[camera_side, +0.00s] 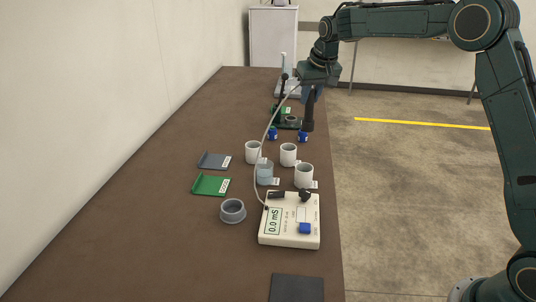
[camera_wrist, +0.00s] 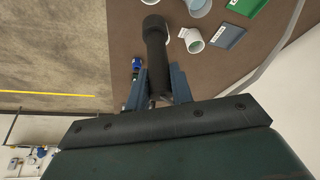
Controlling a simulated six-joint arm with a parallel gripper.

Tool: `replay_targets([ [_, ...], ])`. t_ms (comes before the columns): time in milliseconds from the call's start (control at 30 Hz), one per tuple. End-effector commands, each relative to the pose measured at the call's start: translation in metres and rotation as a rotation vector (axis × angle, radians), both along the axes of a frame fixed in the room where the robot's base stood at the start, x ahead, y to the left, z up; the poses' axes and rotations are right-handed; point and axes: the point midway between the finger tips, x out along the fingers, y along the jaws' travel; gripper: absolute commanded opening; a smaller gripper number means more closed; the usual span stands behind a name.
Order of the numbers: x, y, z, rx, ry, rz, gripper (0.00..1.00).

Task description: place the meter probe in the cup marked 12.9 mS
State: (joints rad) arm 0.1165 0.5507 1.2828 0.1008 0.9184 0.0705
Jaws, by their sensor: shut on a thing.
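My gripper (camera_side: 312,88) is shut on the meter probe (camera_side: 309,112), a black rod with a wider end. The probe hangs roughly upright above the far right edge of the table, beyond the cups. In the wrist view the probe (camera_wrist: 154,45) is between the finger tips (camera_wrist: 158,88). A pale cable runs from the meter (camera_side: 289,228), which reads 0.0 mS, up toward the gripper. White cups (camera_side: 253,152), (camera_side: 288,155), (camera_side: 304,176) and a bluish cup (camera_side: 265,173) stand behind the meter. Small labels lie beside some cups; I cannot read which is 12.9 mS.
A black stand (camera_side: 288,121) and blue caps (camera_side: 272,134), (camera_side: 303,136) are near the probe. A green tray (camera_side: 210,185), a grey tray (camera_side: 213,161) and a grey ring-shaped dish (camera_side: 232,210) lie left. A dark mat (camera_side: 296,288) is in front. The left table area is clear.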

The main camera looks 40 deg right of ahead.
Motion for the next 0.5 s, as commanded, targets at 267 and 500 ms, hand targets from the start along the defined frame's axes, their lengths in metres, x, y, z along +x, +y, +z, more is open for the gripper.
replay_targets([
  [267, 0.000, 0.000, -0.017, 0.000, 0.003, 0.001, 0.00],
  [500, 0.000, 0.000, -0.058, 0.000, 0.004, 0.001, 0.00],
])
